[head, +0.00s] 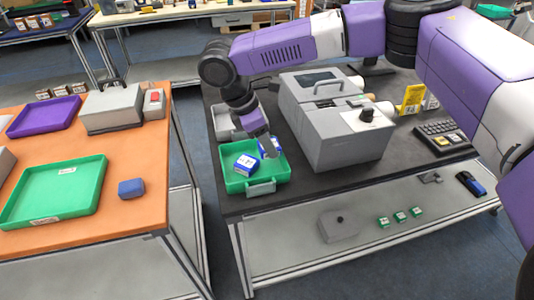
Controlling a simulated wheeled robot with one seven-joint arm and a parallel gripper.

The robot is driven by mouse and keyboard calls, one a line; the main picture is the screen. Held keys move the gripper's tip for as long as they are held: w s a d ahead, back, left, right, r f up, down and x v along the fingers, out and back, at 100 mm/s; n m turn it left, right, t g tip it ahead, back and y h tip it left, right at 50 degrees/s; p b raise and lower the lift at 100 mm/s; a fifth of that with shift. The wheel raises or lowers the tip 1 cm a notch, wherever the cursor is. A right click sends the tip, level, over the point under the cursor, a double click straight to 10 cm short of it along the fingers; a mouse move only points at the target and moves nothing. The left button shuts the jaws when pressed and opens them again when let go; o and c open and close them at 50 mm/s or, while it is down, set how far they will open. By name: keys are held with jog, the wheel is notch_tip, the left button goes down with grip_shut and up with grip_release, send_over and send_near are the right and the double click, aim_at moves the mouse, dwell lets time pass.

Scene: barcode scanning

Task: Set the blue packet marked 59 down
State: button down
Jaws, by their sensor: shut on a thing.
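My gripper (268,147) reaches down into the green tray (270,186) at the left front of the black table. It is shut on a blue packet (264,153), low over the tray's back right part; whether the packet touches the tray floor cannot be told. A second blue packet (244,168) with a white label lies in the tray, just left of the held one. The printed numbers are too small to read, so I cannot confirm which packet is 59.
A large grey machine (340,125) stands right of the tray, and a grey bin (225,122) behind it. The orange table (120,225) at left holds a green tray (98,170), a purple tray (45,117) and a blue box (131,188). A keypad (444,137) lies at right.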

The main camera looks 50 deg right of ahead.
aim_at(267, 165)
jog(key=shift+s+f, duration=0.1)
jog(key=shift+f, duration=2.65)
jog(key=c, duration=0.6)
grip_release()
jog(key=shift+r, duration=0.2)
jog(key=shift+r, duration=0.15)
jog(key=v, duration=1.2)
jog(key=shift+b, duration=0.3)
